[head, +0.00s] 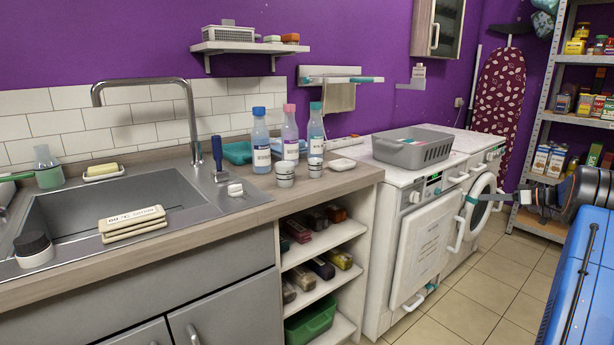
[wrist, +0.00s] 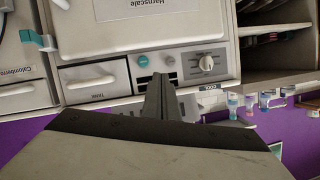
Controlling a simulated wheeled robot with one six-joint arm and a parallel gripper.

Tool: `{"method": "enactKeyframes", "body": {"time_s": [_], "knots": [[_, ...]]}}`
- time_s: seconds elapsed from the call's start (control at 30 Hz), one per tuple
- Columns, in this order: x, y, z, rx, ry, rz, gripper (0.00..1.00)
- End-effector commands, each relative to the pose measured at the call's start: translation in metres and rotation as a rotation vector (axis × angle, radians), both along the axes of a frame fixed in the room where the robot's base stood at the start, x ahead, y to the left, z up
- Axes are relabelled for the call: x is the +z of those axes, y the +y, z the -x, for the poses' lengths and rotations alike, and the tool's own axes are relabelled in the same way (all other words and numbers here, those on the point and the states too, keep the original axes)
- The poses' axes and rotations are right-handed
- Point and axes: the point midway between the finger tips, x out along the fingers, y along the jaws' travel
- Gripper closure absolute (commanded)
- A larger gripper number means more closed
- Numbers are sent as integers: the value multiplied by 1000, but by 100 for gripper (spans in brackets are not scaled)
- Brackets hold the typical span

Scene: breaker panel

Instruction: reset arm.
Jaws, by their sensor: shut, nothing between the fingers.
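My gripper (head: 528,196) is at the right of the head view, in front of the washing machine (head: 478,210), at the end of my dark arm. In the wrist view its fingers (wrist: 162,98) are together and empty, pointing up the picture. Beyond them, upside down, is a white appliance front with a control panel (wrist: 180,68), a round dial (wrist: 206,63) and a teal button (wrist: 143,61). I cannot tell whether the fingertips touch the panel; they appear apart from it.
A grey basket (head: 412,148) stands on the white appliances. Several bottles (head: 290,135) stand on the counter beside the sink (head: 110,215). A stocked shelf rack (head: 575,110) is at the far right. The tiled floor (head: 470,300) in front of the appliances is clear.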

Motion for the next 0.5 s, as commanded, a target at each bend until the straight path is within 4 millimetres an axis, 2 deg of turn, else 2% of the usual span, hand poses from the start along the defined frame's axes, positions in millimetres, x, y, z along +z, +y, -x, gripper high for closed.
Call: {"method": "enactKeyframes", "body": {"time_s": [0.03,0.1,0.27,0.5], "knots": [[12,25,3,12,35,4,100],[21,54,8,21,89,8,100],[42,119,27,37,208,24,100],[65,210,69,37,374,66,100]]}}
